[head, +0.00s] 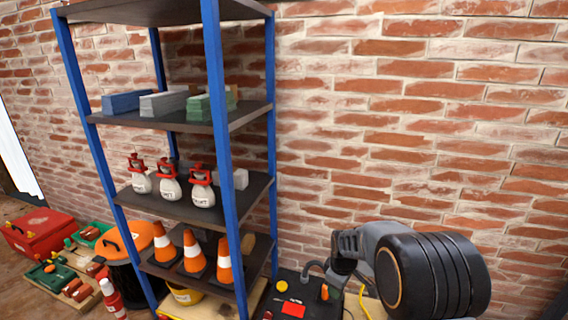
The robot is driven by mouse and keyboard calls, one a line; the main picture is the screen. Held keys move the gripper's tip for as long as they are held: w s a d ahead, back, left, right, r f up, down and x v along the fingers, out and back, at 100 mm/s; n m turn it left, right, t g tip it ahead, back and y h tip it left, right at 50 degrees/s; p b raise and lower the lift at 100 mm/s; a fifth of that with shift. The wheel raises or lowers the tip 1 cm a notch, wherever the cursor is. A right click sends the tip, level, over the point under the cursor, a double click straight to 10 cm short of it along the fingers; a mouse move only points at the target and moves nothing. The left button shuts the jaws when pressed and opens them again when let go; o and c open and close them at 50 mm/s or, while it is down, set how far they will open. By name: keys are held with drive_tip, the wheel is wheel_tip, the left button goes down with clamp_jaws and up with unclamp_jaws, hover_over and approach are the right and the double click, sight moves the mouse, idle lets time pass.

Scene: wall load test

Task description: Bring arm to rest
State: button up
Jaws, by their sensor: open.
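Part of my arm shows at the lower right in the head view. A large black ribbed joint with a thin orange ring is nearest, with grey and dark links behind it to the left. The arm stands in front of the brick wall, to the right of the shelf rack. I cannot make out my gripper's fingers or anything held in them. The big joint hides part of what lies behind it.
A blue-post shelf rack (218,120) holds blocks, white-and-red bottles and orange cones (193,251). A black box (293,300) with a red patch sits low beside my arm. A red toolbox (38,232) and orange-lidded bin (128,243) stand left. The brick wall (420,120) is bare above.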

drive_tip(key=s+r+m+t+p, duration=0.1)
drive_tip(key=s+r+m+p, duration=0.4)
drive_tip(key=r, duration=1.2)
drive_tip(key=s+r+m+t+p, duration=0.1)
drive_tip(key=s+r+m+p, duration=0.4)
drive_tip(key=s+r+p, duration=0.7)
wheel_tip(320, 180, up, 5)
drive_tip(key=s, duration=0.2)
drive_tip(key=shift+s+m+t, duration=0.3)
drive_tip(key=shift+m, duration=0.1)
